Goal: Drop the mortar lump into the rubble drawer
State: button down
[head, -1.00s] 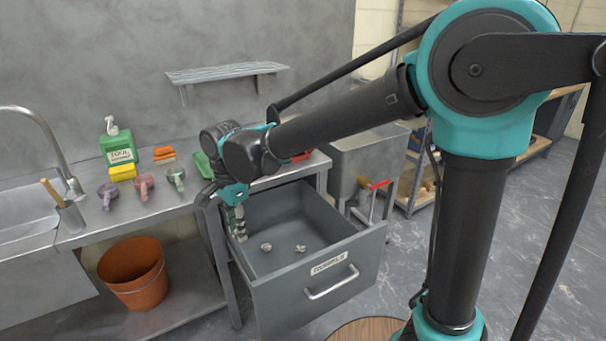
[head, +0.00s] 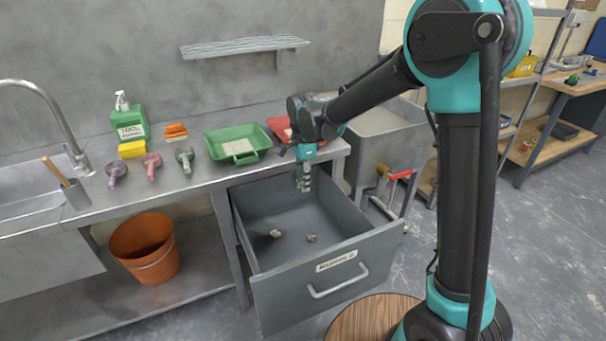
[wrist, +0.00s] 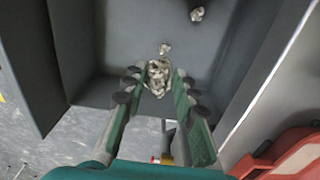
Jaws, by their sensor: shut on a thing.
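The grey rubble drawer (head: 290,287) stands open below the bench, with its label and handle on the front. Two small pale lumps lie on its floor, a left one (head: 276,234) and a right one (head: 311,238). My gripper (head: 304,187) points down over the back right part of the open drawer. In the wrist view, my gripper (wrist: 158,84) is shut on the rough, pale mortar lump (wrist: 157,74), held between the green fingers. The drawer floor (wrist: 125,40) is beyond it. In the head view the held lump is too small to make out.
A green tray (head: 223,148) and a red tray (head: 278,124) sit on the bench beside my arm. A grey tub (head: 385,145) stands right of the drawer. An orange bucket (head: 150,262) stands on the lower shelf at left.

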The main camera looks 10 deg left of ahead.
jog(key=shift+f, duration=1.25)
jog(key=c, duration=1.1)
grip_release()
